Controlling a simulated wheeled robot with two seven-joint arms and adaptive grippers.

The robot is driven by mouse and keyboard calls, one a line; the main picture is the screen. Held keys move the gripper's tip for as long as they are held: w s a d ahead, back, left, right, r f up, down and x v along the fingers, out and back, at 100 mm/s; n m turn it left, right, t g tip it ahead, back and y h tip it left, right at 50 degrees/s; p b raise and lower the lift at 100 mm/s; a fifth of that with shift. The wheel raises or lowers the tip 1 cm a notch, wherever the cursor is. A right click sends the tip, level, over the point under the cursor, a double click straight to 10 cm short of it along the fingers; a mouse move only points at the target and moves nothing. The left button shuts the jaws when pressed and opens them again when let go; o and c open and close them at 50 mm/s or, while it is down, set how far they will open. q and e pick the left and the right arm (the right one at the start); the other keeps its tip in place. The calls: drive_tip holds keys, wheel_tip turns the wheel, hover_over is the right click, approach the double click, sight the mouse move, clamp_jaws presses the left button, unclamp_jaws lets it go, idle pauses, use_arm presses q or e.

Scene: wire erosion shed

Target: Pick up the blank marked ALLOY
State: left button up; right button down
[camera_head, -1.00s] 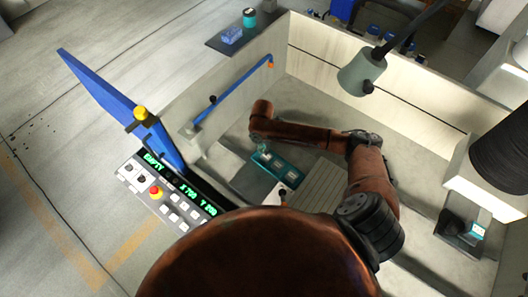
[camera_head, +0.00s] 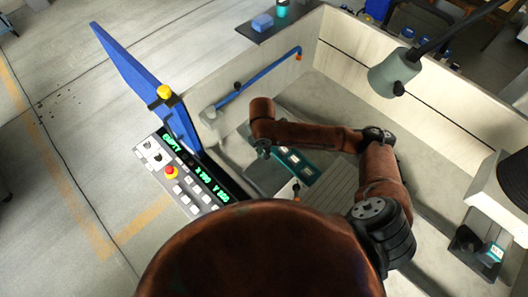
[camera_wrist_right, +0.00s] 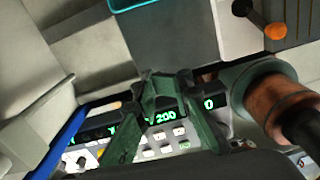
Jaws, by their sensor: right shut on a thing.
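The teal tray (camera_head: 313,177) lies on the floor of the walled tank, with several small pale-topped blanks (camera_head: 295,160) in it. Their marks are too small to read, so I cannot tell which is ALLOY. My right gripper (camera_head: 263,152) hangs just left of the tray, pointing down. In the wrist view, its green fingers (camera_wrist_right: 162,88) are closed together on a small dark thing, probably a blank, mostly hidden between them with no mark showing. The tray's teal edge (camera_wrist_right: 135,4) shows at the top there. My left gripper is not in view.
A control panel (camera_head: 186,184) reading EMPTY stands left of the gripper, beside a blue upright door (camera_head: 135,75). A grey lamp (camera_head: 395,72) hangs over the tank. A slatted plate (camera_head: 325,197) with an orange-tipped lever lies near the tray. Tank walls surround the area.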

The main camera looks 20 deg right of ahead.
drive_tip(key=c, duration=0.6)
unclamp_jaws()
drive_tip(key=shift+o, duration=0.2)
